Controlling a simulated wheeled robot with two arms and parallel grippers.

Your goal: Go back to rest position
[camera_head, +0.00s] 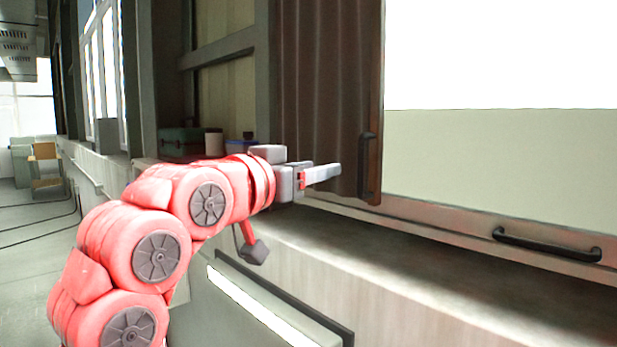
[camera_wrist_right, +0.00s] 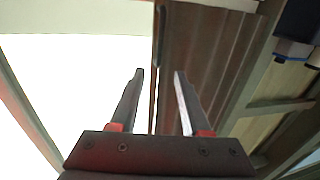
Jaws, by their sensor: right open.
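My right gripper (camera_head: 322,176) is at the end of the red arm that reaches across the middle of the head view. Its fingers point right, toward the brown ribbed door panel (camera_head: 325,90). In the right wrist view the two fingers (camera_wrist_right: 159,72) stand apart with nothing between them. The edge of the brown panel (camera_wrist_right: 195,45) shows behind the gap. In the head view the fingertips appear a little left of the panel's dark vertical handle (camera_head: 367,165). Whether they touch the panel cannot be told. My left gripper is not in view.
A ledge (camera_head: 420,285) runs below the panel, with a rail above it carrying a black horizontal handle (camera_head: 546,244). A dark green box (camera_head: 181,143) and a blue container (camera_head: 240,147) stand on a shelf behind my arm. Open floor (camera_head: 30,275) lies at left.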

